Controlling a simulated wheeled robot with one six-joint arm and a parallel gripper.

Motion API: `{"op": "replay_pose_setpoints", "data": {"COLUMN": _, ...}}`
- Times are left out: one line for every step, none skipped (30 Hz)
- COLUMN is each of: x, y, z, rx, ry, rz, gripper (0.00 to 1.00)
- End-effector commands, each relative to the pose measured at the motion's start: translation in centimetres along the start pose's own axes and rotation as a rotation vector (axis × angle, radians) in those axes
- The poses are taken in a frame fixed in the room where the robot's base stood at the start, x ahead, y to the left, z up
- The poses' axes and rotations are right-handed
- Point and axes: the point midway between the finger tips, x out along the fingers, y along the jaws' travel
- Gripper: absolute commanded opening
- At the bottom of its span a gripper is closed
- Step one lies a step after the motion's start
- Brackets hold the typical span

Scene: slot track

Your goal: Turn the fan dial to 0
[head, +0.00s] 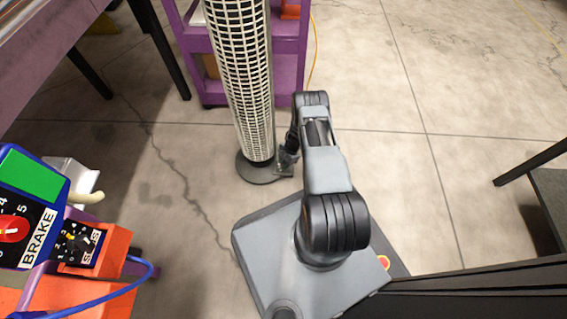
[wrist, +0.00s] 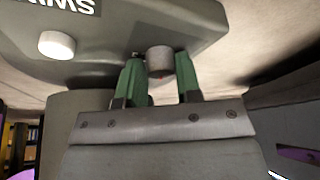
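The tower fan (head: 240,75) stands upright on a round dark grey base (head: 255,172) in the head view. My gripper (head: 286,163) is low beside that base, at its right. In the wrist view, a grey round dial (wrist: 160,58) on the fan's housing stands between the green fingertips of my gripper (wrist: 160,74). The fingers are apart, one on each side of the dial and very close to it. I cannot tell if they press on it. The dial's scale and pointer are not readable here.
A white round knob (wrist: 56,44) sits left on the housing near partly cut-off lettering. A purple shelf (head: 287,72) stands behind the fan. A control panel marked BRAKE (head: 35,215) and an orange box (head: 112,250) are at left.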

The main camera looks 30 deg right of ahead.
Motion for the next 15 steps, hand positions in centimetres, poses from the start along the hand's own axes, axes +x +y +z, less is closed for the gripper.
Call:
{"op": "replay_pose_setpoints", "data": {"x": -0.14, "y": 0.2, "z": 0.09, "rx": 0.0, "ry": -0.003, "rz": 0.005, "gripper": 0.35}}
{"op": "replay_pose_setpoints", "data": {"x": -0.12, "y": 0.18, "z": 0.07, "rx": 0.0, "ry": -0.002, "rz": 0.004, "gripper": 0.38}}
{"op": "replay_pose_setpoints", "data": {"x": -0.1, "y": 0.15, "z": 0.04, "rx": -0.001, "ry": -0.002, "rz": 0.003, "gripper": 0.42}}
{"op": "replay_pose_setpoints", "data": {"x": -0.08, "y": 0.13, "z": 0.01, "rx": -0.001, "ry": -0.001, "rz": 0.002, "gripper": 0.45}}
{"op": "replay_pose_setpoints", "data": {"x": -0.06, "y": 0.12, "z": -0.01, "rx": -0.001, "ry": 0.0, "rz": 0.002, "gripper": 0.48}}
{"op": "replay_pose_setpoints", "data": {"x": -0.04, "y": 0.1, "z": -0.04, "rx": -0.001, "ry": 0.0, "rz": 0.001, "gripper": 0.51}}
{"op": "replay_pose_setpoints", "data": {"x": -0.03, "y": 0.08, "z": -0.06, "rx": -0.001, "ry": 0.001, "rz": 0.001, "gripper": 0.53}}
{"op": "replay_pose_setpoints", "data": {"x": -0.02, "y": 0.07, "z": -0.07, "rx": -0.001, "ry": 0.001, "rz": 0.0, "gripper": 0.53}}
{"op": "replay_pose_setpoints", "data": {"x": -0.01, "y": 0.05, "z": -0.08, "rx": -0.001, "ry": 0.001, "rz": 0.0, "gripper": 0.53}}
{"op": "replay_pose_setpoints", "data": {"x": 0.0, "y": 0.04, "z": -0.09, "rx": -0.001, "ry": 0.002, "rz": -0.001, "gripper": 0.53}}
{"op": "replay_pose_setpoints", "data": {"x": 0.0, "y": 0.03, "z": -0.09, "rx": -0.001, "ry": 0.002, "rz": -0.001, "gripper": 0.53}}
{"op": "replay_pose_setpoints", "data": {"x": 0.0, "y": 0.01, "z": -0.09, "rx": 0.0, "ry": 0.002, "rz": -0.001, "gripper": 0.53}}
{"op": "replay_pose_setpoints", "data": {"x": -0.04, "y": 0.0, "z": -0.1, "rx": 0.0, "ry": 0.002, "rz": -0.001, "gripper": 0.53}}
{"op": "replay_pose_setpoints", "data": {"x": -0.13, "y": 0.0, "z": -0.1, "rx": 0.0, "ry": 0.002, "rz": -0.001, "gripper": 0.53}}
{"op": "replay_pose_setpoints", "data": {"x": -0.34, "y": 0.01, "z": -0.11, "rx": 0.0, "ry": 0.002, "rz": -0.001, "gripper": 0.53}}
